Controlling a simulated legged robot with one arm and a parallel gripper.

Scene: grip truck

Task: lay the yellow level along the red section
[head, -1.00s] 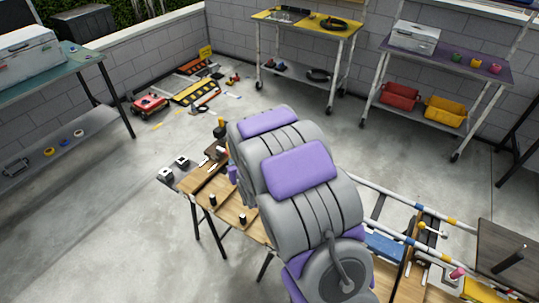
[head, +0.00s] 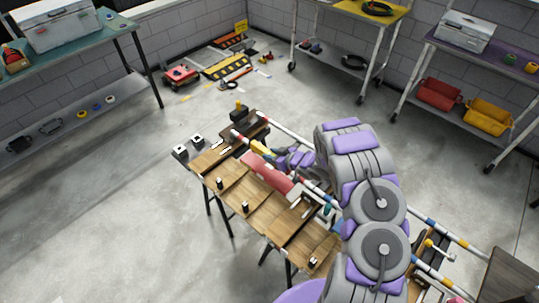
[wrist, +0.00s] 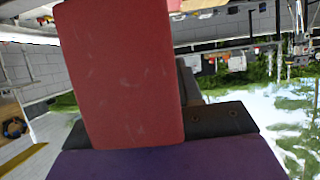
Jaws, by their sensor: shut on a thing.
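A yellow piece, which I take to be the yellow level (head: 262,147), shows at the left end of the near rail, beside my gripper (head: 284,154). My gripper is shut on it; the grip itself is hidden. I cannot tell whether the level touches the rail. A scuffed red slab (wrist: 120,75) fills much of the wrist view, against a purple part; it also shows beside my gripper in the head view (head: 266,174). I cannot tell how they join.
Two banded rails run along the wooden bench (head: 232,190), with several small black posts (head: 245,207) on its near side. A yellow-topped cart (head: 335,10) and a purple-topped cart (head: 480,55) stand behind.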

